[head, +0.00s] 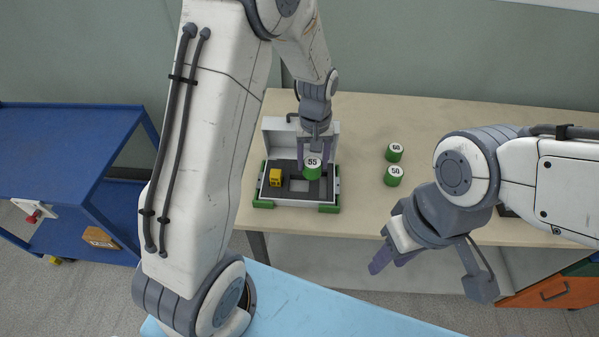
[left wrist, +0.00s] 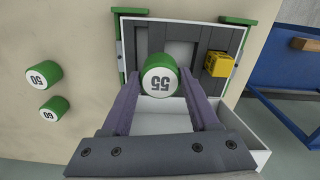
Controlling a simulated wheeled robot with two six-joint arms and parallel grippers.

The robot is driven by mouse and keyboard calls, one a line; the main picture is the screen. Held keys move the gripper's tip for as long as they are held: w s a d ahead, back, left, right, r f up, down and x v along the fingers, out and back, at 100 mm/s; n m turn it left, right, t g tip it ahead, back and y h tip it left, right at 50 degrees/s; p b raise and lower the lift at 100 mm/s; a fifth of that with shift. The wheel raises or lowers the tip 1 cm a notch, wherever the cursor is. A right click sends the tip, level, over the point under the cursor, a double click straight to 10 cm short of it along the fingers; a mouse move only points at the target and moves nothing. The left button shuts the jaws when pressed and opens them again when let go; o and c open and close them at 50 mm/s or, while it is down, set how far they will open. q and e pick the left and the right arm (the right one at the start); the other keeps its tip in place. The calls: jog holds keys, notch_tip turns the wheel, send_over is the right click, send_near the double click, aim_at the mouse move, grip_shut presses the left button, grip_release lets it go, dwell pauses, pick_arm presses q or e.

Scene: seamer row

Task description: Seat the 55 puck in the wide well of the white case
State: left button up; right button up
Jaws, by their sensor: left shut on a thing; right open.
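The green 55 puck (head: 312,171) has a white top and also shows in the left wrist view (left wrist: 159,80). My left gripper (head: 313,161) is shut on it, one purple finger on each side. It holds the puck upright over the dark insert of the open white case (head: 285,197). Whether the puck's underside touches the insert cannot be told. The insert's recesses show in the left wrist view (left wrist: 180,52), partly hidden by the puck; a paler recess lies left of the puck in the head view. My right gripper (head: 392,258) is open and empty, off the table's front edge.
A yellow block (head: 276,178) sits in the case's left part. Green pucks 60 (head: 394,152) and 50 (head: 393,176) stand on the table (head: 440,115) right of the case. The case's raised lid (head: 275,132) is at the back. A blue cart (head: 75,150) stands left.

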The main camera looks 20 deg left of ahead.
pick_arm(q)
jog(key=a+f, duration=0.1)
jog(key=s+a+f, duration=0.1)
jog(key=a, duration=0.1)
jog(key=shift+a, duration=0.1)
notch_tip(320, 180, down, 3)
jog(key=shift+s+p, duration=0.15)
jog(key=shift+p, duration=0.45)
jog(key=shift+f, duration=0.5)
jog(key=o, duration=1.1)
jog(key=shift+f, duration=0.15)
jog(key=shift+o, duration=0.2)
